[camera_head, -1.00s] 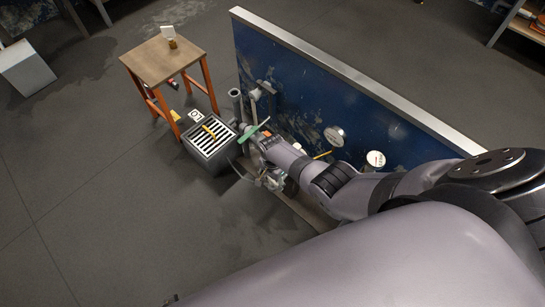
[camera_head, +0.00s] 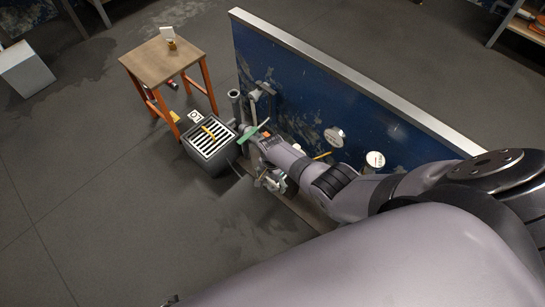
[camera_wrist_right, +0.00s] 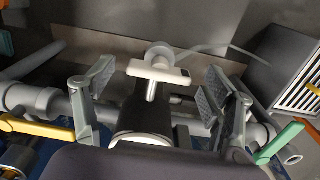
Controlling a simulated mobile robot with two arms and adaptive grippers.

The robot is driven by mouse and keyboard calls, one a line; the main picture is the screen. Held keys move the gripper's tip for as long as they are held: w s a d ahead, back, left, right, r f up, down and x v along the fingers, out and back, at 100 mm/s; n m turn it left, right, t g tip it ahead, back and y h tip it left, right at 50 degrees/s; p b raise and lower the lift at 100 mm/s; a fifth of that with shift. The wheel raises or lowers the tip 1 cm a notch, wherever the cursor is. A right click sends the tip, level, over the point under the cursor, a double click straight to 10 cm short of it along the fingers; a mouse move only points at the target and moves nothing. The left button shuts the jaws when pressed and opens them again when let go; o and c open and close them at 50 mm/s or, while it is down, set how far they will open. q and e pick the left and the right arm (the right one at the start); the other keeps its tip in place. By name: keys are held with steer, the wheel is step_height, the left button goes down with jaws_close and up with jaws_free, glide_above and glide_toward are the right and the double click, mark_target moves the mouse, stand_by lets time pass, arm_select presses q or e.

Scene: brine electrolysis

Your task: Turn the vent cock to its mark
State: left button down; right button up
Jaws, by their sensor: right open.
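A white T-shaped handle (camera_wrist_right: 158,72), which looks like the vent cock, stands out in the right wrist view, its bar slightly tilted and running across the picture. My right gripper (camera_wrist_right: 155,85) is open, with one finger pad on each side of the handle. Gaps show between both pads and the handle. In the head view my right gripper (camera_head: 270,180) is low by the pipework in front of the blue panel, largely hidden by my wrist; the white handle cannot be made out there. I cannot pick out its mark.
A green lever (camera_head: 253,132) and a yellow lever (camera_head: 322,155) are close to my right wrist. The blue panel (camera_head: 340,95) stands along the arm. A grated grey box (camera_head: 212,168) and a wooden stool (camera_head: 163,60) stand left. The floor at lower left is clear.

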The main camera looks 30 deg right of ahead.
mark_target(272, 181)
step_height(272, 181, up, 12)
stand_by(0.6)
steer(key=shift+f, duration=0.1)
stand_by(0.4)
